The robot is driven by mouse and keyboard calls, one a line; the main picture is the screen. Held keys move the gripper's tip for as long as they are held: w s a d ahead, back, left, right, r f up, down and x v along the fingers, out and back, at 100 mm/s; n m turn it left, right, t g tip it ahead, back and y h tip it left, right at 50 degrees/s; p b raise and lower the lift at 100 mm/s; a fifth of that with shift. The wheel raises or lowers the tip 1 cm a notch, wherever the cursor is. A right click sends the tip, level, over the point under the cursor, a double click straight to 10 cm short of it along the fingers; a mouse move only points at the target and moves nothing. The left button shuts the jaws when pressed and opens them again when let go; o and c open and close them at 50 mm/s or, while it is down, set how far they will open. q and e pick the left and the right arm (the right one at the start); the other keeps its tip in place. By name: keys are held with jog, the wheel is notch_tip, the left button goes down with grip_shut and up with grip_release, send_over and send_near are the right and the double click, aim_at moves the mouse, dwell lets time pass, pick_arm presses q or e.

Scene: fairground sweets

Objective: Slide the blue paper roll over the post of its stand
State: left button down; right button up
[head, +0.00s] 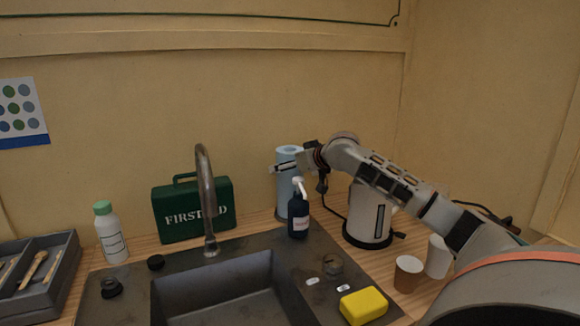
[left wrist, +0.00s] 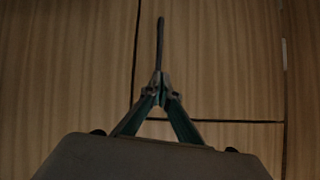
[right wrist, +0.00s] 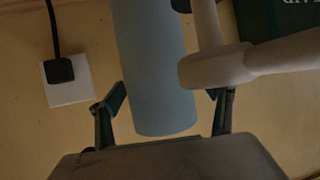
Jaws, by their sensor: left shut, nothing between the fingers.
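The blue paper roll (head: 283,202) stands upright behind the dark pump bottle, against the back wall, with its open top showing. My right gripper (head: 290,166) is at its upper part. In the right wrist view the roll (right wrist: 155,70) lies between the two fingers of the right gripper (right wrist: 168,92). The fingers are apart, with a gap at the right one. No post shows; the foot of the roll is partly hidden by the bottle, so I cannot tell how it sits on a stand.
The pump bottle (head: 298,222) stands close in front of the roll; its white nozzle (right wrist: 215,68) is near the right gripper. A green first-aid box (head: 190,212) is left, a white kettle (head: 368,215) right. A sink (head: 225,290) with tap, yellow sponge (head: 363,305) and cups (head: 408,273) lie nearer.

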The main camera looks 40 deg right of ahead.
jog(key=v, duration=1.2)
dwell(0.4)
dwell(0.5)
